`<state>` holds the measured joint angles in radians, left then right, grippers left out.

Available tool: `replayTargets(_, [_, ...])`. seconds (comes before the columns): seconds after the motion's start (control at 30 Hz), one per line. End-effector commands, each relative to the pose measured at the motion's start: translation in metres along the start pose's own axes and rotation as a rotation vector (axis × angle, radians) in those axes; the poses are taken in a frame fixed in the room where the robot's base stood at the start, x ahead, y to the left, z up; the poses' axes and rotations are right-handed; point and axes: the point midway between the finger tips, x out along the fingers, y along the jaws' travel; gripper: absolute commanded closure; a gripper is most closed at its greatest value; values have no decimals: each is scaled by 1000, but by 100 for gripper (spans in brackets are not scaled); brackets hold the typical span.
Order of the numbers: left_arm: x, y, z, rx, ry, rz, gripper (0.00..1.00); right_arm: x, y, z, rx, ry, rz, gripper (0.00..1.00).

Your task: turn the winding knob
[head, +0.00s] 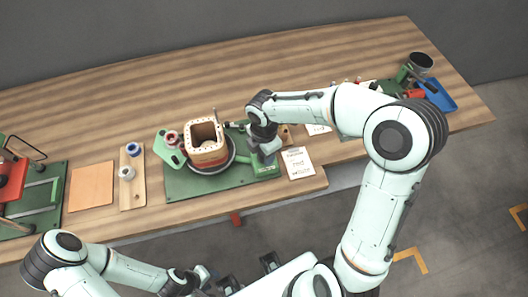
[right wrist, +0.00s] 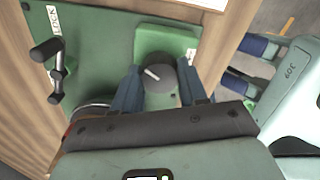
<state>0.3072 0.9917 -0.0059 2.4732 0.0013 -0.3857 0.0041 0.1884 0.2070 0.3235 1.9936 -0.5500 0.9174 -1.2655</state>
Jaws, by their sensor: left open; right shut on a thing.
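The winding knob (right wrist: 158,74) is dark and round with a white pointer line, seen in the right wrist view on the green winding stand. My right gripper (right wrist: 163,88) has one blue-grey finger on each side of it and is shut on it. In the head view my right gripper (head: 265,150) reaches down at the right end of the green base plate (head: 185,188) and hides the knob. A wooden coil box with a red band (head: 207,155) stands on the round table of this plate. My left gripper (head: 200,275) is open and empty, low in front of the bench.
A black crank lever (right wrist: 55,72) beside a LOCK label stands left of the knob in the right wrist view. White cards (head: 297,163) lie right of the stand. A wooden board with spools (head: 132,180) and an orange sheet (head: 91,185) lie left.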

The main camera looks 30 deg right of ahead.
Motion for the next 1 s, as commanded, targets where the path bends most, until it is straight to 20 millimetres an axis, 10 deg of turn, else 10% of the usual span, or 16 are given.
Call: replayTargets(1.0, [31, -14, 8, -6, -16, -5, 58, 0, 1, 0, 967, 0, 1, 88])
